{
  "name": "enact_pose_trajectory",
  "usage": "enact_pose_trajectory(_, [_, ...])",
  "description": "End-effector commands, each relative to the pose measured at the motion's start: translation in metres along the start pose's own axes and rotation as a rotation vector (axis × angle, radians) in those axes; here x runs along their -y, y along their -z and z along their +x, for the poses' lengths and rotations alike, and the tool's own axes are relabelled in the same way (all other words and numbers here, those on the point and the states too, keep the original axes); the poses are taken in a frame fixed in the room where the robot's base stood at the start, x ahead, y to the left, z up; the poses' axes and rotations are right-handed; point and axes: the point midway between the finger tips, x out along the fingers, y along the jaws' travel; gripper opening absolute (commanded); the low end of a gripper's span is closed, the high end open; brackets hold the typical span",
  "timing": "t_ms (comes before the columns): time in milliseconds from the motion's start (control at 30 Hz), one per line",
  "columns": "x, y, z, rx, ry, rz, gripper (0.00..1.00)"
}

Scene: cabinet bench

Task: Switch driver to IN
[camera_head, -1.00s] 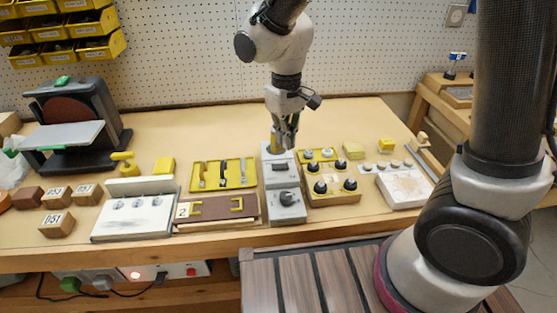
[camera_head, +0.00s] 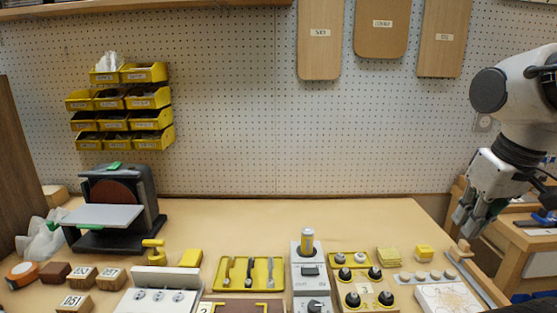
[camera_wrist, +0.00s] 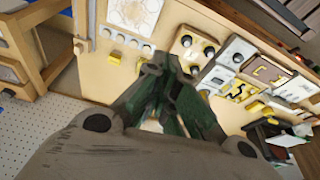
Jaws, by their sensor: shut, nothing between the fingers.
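A narrow grey unit (camera_head: 297,284) stands at the front middle of the bench. It has a dark slot-like part (camera_head: 310,271) and a dark round knob (camera_head: 314,306) near the front. A grey and yellow cylinder (camera_head: 307,241) stands upright at its back end. I cannot read a driver or IN label, nor the knob's setting. My gripper (camera_head: 468,222) is up at the far right, well apart from the unit, shut and empty. In the wrist view its dark green fingers (camera_wrist: 158,66) point over the bench.
A wooden knob block (camera_head: 364,299) and a white panel (camera_head: 450,299) stand right of the unit. A yellow tool tray (camera_head: 249,273) and a white switch box (camera_head: 157,301) stand left. A sander (camera_head: 118,208) is at back left. The back middle of the bench is clear.

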Motion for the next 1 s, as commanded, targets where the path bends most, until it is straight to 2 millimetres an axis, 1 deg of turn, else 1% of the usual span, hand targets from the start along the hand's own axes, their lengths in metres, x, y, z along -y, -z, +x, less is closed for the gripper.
enact_pose_trajectory(33, [-0.009,-0.004,-0.009,-0.042,-0.013,0.041,0.00])
enact_pose_trajectory(133, [-0.019,-0.008,-0.020,-0.089,-0.031,0.092,0.00])
enact_pose_trajectory(267, [-0.023,-0.010,-0.021,-0.091,-0.038,0.112,0.00])
enact_pose_trajectory(667, [-0.021,-0.009,-0.021,-0.090,-0.035,0.104,0.00])
enact_pose_trajectory(767, [-0.015,-0.006,-0.018,-0.078,-0.023,0.070,0.00])
enact_pose_trajectory(867, [0.002,0.001,-0.003,-0.016,0.002,-0.007,0.00])
enact_pose_trajectory(967, [0.028,0.017,0.014,0.068,0.031,-0.121,0.00])
enact_pose_trajectory(1000, [0.041,0.025,0.021,0.100,0.041,-0.170,0.00])
